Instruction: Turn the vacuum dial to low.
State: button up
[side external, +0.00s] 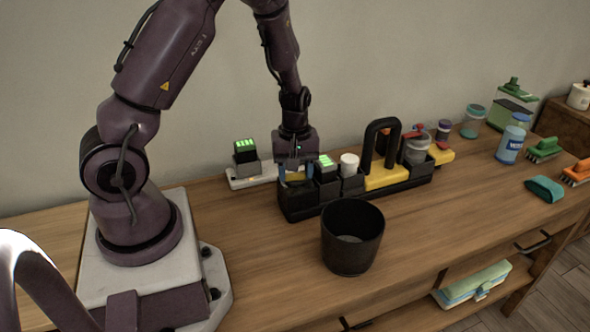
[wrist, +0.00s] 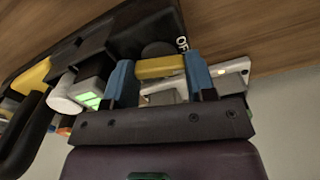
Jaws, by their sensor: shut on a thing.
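The dial's yellow bar-shaped grip (wrist: 160,67) lies between my gripper's two blue fingertips in the wrist view. A dark round part (wrist: 157,49) is just behind it. White lettering, seemingly "OFF" and partly covered, is on the black housing (wrist: 165,18) beside it. My gripper (wrist: 160,78) is shut on the yellow grip. In the side external view my gripper (side external: 296,173) points down at the left end of the long black unit (side external: 300,208), with yellow (side external: 297,177) between its fingertips. A "low" mark cannot be made out.
Beside the dial are a green-lit block (side external: 327,167), a white cylinder (side external: 349,163) and a black loop handle (side external: 382,140). A white charger (side external: 240,182) stands behind. A black bin (side external: 352,238) stands in front. Bottles and brushes are at right; the front tabletop is mostly clear.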

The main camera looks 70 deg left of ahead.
jog(key=m, duration=0.5)
jog(key=shift+m, duration=0.4)
dwell(0.4)
jog(key=o, duration=0.9)
jog(key=shift+o, duration=0.2)
notch_tip(320, 180, up, 13)
jog(key=shift+m, duration=0.4)
